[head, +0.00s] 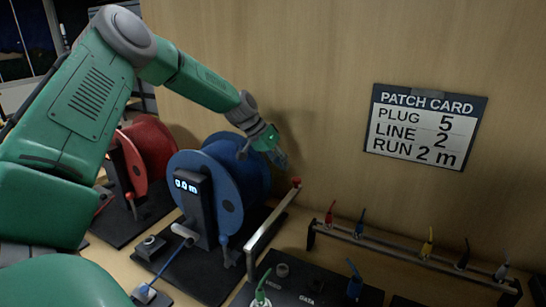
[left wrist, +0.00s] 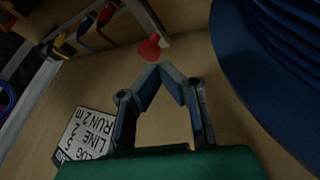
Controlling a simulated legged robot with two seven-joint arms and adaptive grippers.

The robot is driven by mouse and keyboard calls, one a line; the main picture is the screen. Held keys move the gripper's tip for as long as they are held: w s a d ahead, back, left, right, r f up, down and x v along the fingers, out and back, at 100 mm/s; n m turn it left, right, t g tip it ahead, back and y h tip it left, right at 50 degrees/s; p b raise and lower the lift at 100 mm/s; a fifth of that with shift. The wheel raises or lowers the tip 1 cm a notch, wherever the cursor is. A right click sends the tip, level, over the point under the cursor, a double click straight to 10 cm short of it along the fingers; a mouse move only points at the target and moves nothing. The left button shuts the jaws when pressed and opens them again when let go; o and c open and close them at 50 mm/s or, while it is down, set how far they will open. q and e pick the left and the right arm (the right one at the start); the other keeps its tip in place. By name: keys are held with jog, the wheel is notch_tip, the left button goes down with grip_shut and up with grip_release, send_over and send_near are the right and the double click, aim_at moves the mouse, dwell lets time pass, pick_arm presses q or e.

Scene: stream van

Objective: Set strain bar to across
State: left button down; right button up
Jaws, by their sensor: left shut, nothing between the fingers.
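The strain bar (head: 268,228) is a pale metal bar with a red knob (head: 296,182) on its raised far end. It slants beside the blue reel (head: 228,190). In the left wrist view the red knob (left wrist: 150,47) lies just beyond my fingertips, with part of the bar (left wrist: 143,14) behind it. My left gripper (head: 281,161) is over the far right side of the blue reel, slightly above and left of the knob. Its fingers (left wrist: 161,68) meet at the tips, shut and empty, apart from the knob. My right gripper is not in view.
A patch card (head: 425,127) hangs on the wooden wall. A rack (head: 400,257) with several coloured plugs stands at the right. A black panel (head: 315,290) lies at the front, and a red reel (head: 148,150) stands left of the blue one.

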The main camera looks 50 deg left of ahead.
pick_arm(q)
jog(key=w+d+f+m+g+h+b, duration=0.15)
jog(key=d+m, duration=0.35)
jog(key=d, duration=0.6)
jog(key=w+d+f+m+g+h+b, duration=0.1)
jog(key=d+f+m+g, duration=0.2)
jog(key=d, duration=0.8)
jog(key=s+d+m+g+y+p, duration=0.2)
jog(key=s+d+m+g, duration=0.3)
jog(key=s+d+m, duration=0.5)
jog(key=s+d+r, duration=0.1)
jog(key=s+d, duration=0.3)
jog(key=s, duration=0.1)
jog(key=shift+m+p, duration=0.3)
jog(key=shift+p, duration=0.1)
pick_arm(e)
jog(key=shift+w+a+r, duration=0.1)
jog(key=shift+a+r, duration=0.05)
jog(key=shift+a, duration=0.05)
